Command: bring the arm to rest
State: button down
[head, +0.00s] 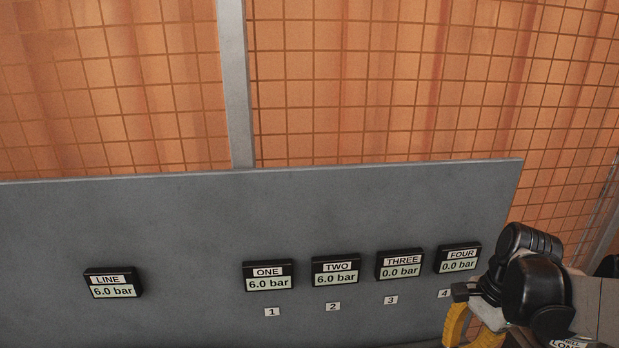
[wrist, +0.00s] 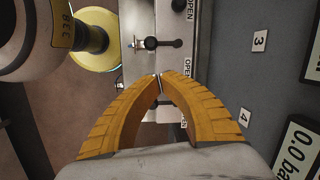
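My gripper (wrist: 160,78) has two ribbed yellow fingers that curve in and meet at their tips, with nothing seen between them. In the head view, part of a yellow finger (head: 455,325) shows at the lower right, in front of the grey panel (head: 330,205) and below the FOUR display (head: 459,258). My black and grey arm covers the panel's lower right corner. In the wrist view, the fingers stand over a pale strip with OPEN labels, close to the panel's 4 tag (wrist: 244,118).
The LINE (head: 113,284), ONE (head: 268,277) and TWO (head: 335,272) displays read 6.0 bar; THREE (head: 400,265) and FOUR read 0.0 bar. A black-knobbed valve (wrist: 150,43) lies beyond the fingertips. A pale cylinder (wrist: 28,35) and yellow disc (wrist: 97,57) are at upper left. Wire mesh stands behind.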

jog(key=s+a+r+n+t+h, duration=0.1)
jog(key=s+a+r+n+t, duration=0.1)
jog(key=a+n, duration=0.4)
jog(key=s+a+r+n+t+h, duration=0.1)
jog(key=a+r+n+t, duration=0.3)
jog(key=n, duration=0.5)
jog(key=shift+s+a+r+b, duration=0.25)
jog(key=shift+s+a, duration=0.45)
jog(key=shift+a, duration=0.55)
